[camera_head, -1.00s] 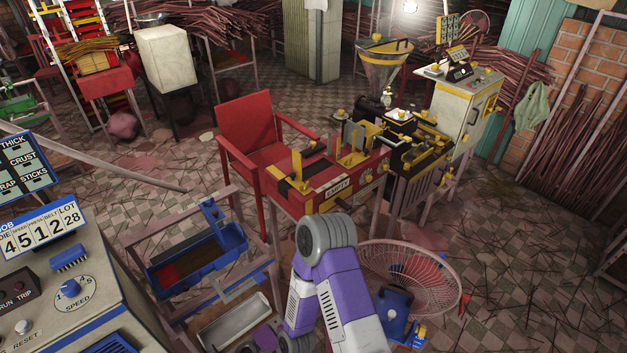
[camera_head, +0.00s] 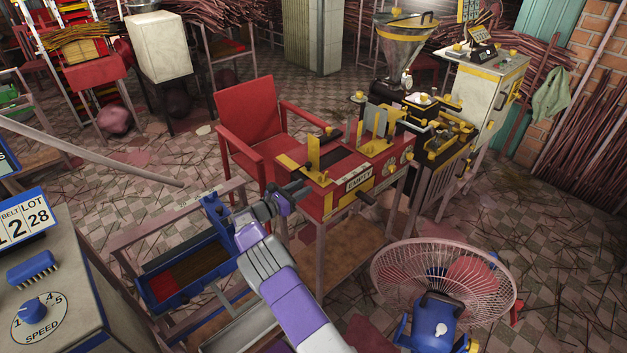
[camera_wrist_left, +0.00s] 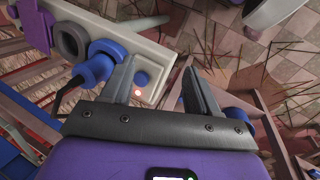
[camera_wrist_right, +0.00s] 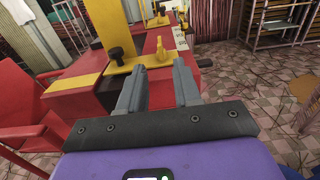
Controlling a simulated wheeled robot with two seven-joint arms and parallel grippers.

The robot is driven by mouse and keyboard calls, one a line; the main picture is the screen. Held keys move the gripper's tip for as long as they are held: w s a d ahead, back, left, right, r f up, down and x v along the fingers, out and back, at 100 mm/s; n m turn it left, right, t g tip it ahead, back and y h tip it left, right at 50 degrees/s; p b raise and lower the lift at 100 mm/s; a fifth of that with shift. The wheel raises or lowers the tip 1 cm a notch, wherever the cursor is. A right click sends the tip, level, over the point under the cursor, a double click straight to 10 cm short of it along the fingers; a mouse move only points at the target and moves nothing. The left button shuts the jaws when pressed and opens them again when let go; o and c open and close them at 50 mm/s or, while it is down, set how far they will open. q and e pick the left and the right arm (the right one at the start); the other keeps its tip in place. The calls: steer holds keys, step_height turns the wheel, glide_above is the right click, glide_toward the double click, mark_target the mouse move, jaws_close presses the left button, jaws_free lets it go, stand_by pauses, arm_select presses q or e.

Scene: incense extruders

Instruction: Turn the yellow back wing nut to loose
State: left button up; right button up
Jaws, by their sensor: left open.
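In the right wrist view, a yellow wing nut (camera_wrist_right: 159,52) stands on a yellow plate of the red machine, just beyond my fingertips. A black knob (camera_wrist_right: 116,55) stands to its left. I cannot tell from these frames whether this wing nut is the back one, or how tight it is. My right gripper (camera_wrist_right: 159,78) is open and empty, its fingers pointing at the wing nut without visible contact. In the head view it is beside the left end of the red machine (camera_head: 375,168). My left gripper (camera_wrist_left: 160,75) is open and empty; it shows only in its wrist view.
A red chair (camera_head: 250,125) stands behind my right gripper. A caged fan (camera_head: 443,290) stands at the front right. A blue tray (camera_head: 165,300) on a frame lies left of my right arm. A control box (camera_head: 75,285) fills the lower left.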

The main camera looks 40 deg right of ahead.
mark_target(317, 185)
steer(key=d, duration=0.2)
steer(key=d+b, duration=0.1)
steer(key=d, duration=0.4)
steer(key=shift+w+d+r+b, duration=0.15)
steer(key=shift+w+d+b, duration=0.05)
steer(key=shift+w+b, duration=0.1)
jaws_close()
